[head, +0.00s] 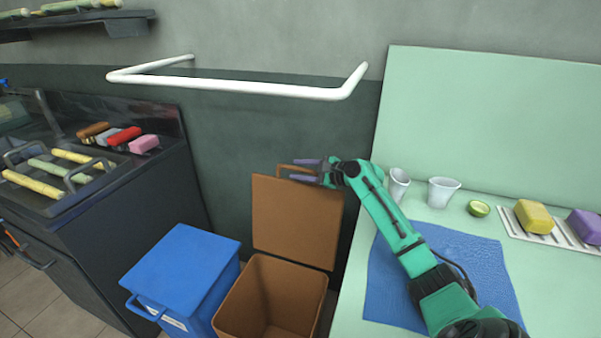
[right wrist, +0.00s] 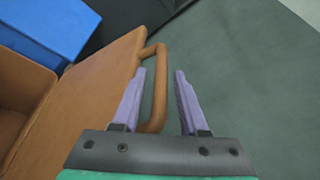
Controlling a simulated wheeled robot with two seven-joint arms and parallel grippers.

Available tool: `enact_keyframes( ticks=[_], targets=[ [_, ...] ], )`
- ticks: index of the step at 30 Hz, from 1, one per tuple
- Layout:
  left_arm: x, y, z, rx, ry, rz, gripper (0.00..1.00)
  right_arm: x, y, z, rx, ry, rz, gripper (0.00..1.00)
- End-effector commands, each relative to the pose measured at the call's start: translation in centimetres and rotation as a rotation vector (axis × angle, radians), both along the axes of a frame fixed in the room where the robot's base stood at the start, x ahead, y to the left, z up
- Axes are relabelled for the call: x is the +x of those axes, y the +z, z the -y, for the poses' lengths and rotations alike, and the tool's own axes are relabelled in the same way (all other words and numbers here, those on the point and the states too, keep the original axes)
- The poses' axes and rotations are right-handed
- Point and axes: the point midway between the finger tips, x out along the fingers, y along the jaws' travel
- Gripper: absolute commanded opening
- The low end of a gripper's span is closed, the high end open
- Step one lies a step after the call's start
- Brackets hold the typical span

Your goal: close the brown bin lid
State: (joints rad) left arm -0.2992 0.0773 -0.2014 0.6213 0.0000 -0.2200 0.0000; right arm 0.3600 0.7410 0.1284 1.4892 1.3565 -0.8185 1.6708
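The brown bin (head: 270,300) stands on the floor with its lid (head: 295,222) swung up, upright against the wall behind it. The lid's handle (head: 290,168) is a brown loop on its top edge. My right gripper (head: 305,171) is at that handle, with its purple fingers open. In the right wrist view the handle (right wrist: 157,95) passes between the two fingertips (right wrist: 160,75), nearer the left finger, and I cannot tell whether it touches. The lid (right wrist: 85,90) lies left of the fingers there. My left gripper is not in view.
A closed blue bin (head: 185,270) stands left of the brown one. A white rail (head: 230,88) runs on the wall above. At right a green counter (head: 350,300) carries a blue cloth (head: 470,260), white cups (head: 442,192), a lime half and sponges.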

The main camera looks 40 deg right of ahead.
Motion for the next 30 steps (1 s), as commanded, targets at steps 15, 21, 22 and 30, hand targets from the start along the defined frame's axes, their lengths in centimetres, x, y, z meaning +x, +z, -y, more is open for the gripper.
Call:
enact_keyframes(
  ticks=[15,21,22,30],
  targets=[
    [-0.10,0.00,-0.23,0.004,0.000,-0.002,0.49,-0.03,-0.03,-0.03,0.000,0.001,0.000,0.00],
    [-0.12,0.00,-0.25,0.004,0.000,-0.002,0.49,-0.03,-0.03,-0.04,0.000,0.001,0.000,0.00],
    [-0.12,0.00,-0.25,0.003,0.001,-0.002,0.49,-0.03,-0.03,-0.04,0.000,0.001,0.000,0.00],
    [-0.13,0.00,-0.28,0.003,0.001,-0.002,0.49,-0.03,-0.04,-0.05,0.001,0.001,0.000,0.00]
  ],
)
